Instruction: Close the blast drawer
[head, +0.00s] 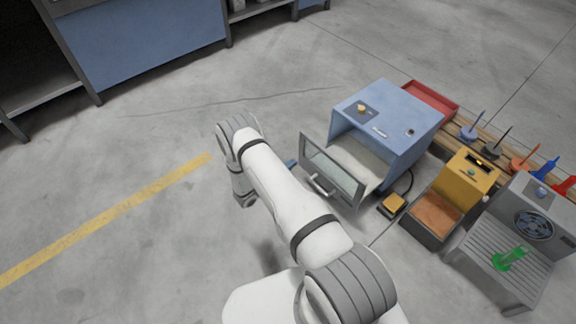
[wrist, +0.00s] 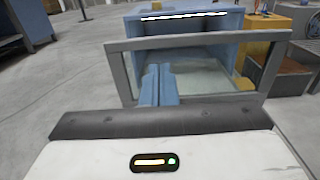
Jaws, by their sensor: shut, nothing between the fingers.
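The blast drawer (head: 333,168) has a grey-framed glass front with a bar handle (head: 322,188). It stands pulled out from the blue cabinet (head: 395,112), with a pale interior showing behind it. In the wrist view the framed front (wrist: 200,45) spans the middle, and the blue cabinet (wrist: 185,22) opens behind it. My gripper (wrist: 158,70) is shut and empty, its blue fingers overlapping the glass front in view. Whether they touch it I cannot tell. In the head view only a bit of my gripper (head: 290,163) shows left of the drawer front; my arm hides the rest.
A yellow bin (head: 466,175) with a brown tray and a small yellow pedal box (head: 392,204) stand right of the drawer. A slatted grey bench (head: 500,265) holds a green object. A red tray (head: 432,99) lies behind the cabinet. Floor to the left is clear.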

